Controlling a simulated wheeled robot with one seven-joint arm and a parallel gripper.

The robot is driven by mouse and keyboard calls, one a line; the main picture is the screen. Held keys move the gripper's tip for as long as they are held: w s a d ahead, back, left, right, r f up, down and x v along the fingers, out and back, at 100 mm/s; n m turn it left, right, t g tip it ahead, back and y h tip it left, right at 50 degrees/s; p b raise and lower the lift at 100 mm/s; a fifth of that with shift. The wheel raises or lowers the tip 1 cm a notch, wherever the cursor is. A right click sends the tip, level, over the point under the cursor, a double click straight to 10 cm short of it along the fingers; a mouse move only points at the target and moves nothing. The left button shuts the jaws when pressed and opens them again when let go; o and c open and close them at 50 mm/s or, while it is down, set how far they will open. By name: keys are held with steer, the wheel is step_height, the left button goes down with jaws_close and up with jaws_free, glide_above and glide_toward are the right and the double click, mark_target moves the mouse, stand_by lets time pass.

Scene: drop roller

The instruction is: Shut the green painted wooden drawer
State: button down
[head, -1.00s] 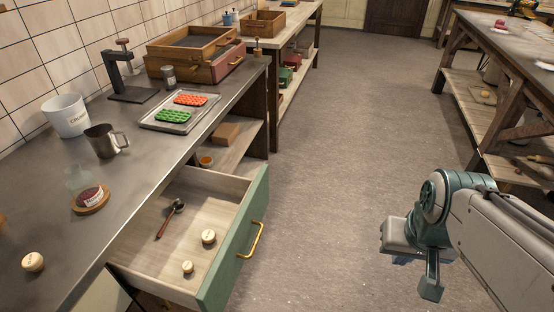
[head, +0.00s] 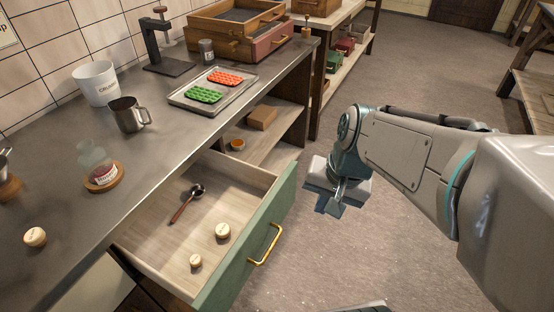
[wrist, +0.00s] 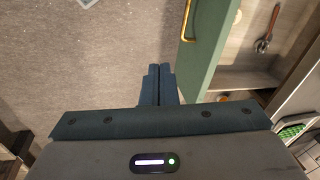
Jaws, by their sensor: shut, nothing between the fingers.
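The green painted wooden drawer (head: 262,232) stands pulled out from under the metal counter, with a brass handle (head: 266,246) on its front. In the wrist view the green front (wrist: 211,52) rises at the right, with part of the brass handle (wrist: 187,22) at the top. My gripper (wrist: 158,75) is shut and empty, to the left of the drawer front and apart from it. In the head view my gripper (head: 335,207) hangs to the right of the drawer's far end.
The counter (head: 60,205) carries a white pot (head: 96,83), a metal jug (head: 127,115), a glass bottle (head: 95,165) and a tray of moulds (head: 188,106). An open shelf (head: 282,126) lies beyond the drawer. The floor (head: 420,85) beyond my arm is clear.

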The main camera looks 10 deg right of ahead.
steer(key=w+d+f+m+y+b, duration=0.35)
steer(key=w+f+m+b, duration=0.35)
steer(key=f+m, duration=0.35)
steer(key=m+t+y+b, duration=0.2)
steer(key=m+t+b, duration=0.1)
steer(key=m+b, duration=0.55)
glide_toward(289, 197)
steer(key=shift+m, duration=0.6)
steer(key=x, duration=0.1)
steer(key=p+x, duration=0.1)
steer(key=x, duration=0.1)
steer(key=p+x, duration=0.1)
steer(key=x, duration=0.1)
steer(key=shift+s+d+f, duration=0.1)
steer(key=shift+d+f, duration=0.05)
steer(key=shift+f, duration=0.4)
steer(key=shift+w+a, duration=0.25)
steer(key=shift+a, duration=0.1)
